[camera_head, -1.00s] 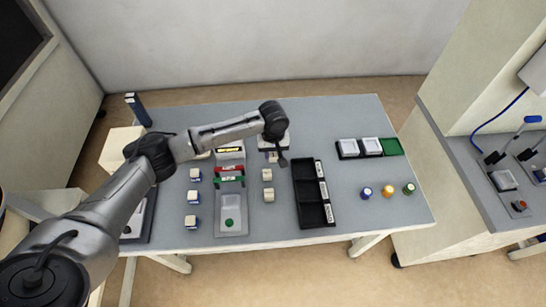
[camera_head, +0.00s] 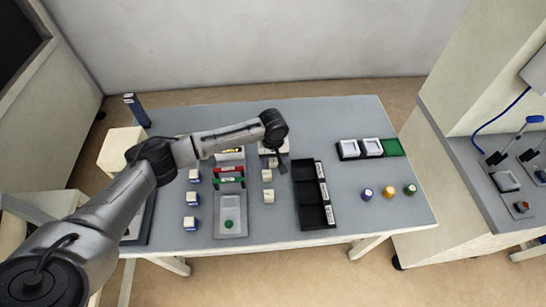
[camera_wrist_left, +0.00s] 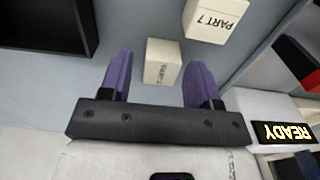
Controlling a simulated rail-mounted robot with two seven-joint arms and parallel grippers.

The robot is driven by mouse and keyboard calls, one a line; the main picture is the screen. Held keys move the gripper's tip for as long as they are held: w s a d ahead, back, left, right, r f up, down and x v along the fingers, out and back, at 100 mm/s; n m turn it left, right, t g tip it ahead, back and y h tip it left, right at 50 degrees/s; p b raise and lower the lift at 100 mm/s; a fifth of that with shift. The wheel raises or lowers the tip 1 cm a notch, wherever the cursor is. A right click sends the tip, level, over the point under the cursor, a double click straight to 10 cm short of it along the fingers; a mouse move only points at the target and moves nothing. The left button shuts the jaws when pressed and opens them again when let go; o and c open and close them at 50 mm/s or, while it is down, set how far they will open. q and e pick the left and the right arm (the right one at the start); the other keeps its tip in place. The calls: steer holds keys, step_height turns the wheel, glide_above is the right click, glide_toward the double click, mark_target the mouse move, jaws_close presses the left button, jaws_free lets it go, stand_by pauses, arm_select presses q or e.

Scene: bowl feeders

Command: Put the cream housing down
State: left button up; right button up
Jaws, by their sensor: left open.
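A cream housing (camera_wrist_left: 162,62) marked like "PART 2" stands on the grey table just beyond and between my left fingertips in the left wrist view. The gap around it shows on both sides. In the head view a cream housing (camera_head: 267,175) stands close to my left gripper (camera_head: 282,168). My left gripper also shows in the wrist view (camera_wrist_left: 158,75), its two purple fingers spread and holding nothing. Another cream housing marked "PART 7" (camera_wrist_left: 216,18) stands farther out; a second one shows in the head view (camera_head: 268,196). My right gripper is not in view.
A black compartment tray (camera_head: 305,190) lies right of the housings. A grey feeder tray (camera_head: 230,230) and cream-and-blue blocks (camera_head: 192,198) are to the left. A lit "READY" display (camera_wrist_left: 286,133) is beside my gripper. Coloured knobs (camera_head: 389,192) stand at the right.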

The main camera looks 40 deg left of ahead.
arm_select(q)
step_height(320, 180, up, 11)
steer(key=p, duration=0.3)
steer(key=shift+r, duration=0.65)
steer(key=shift+c, duration=1.2)
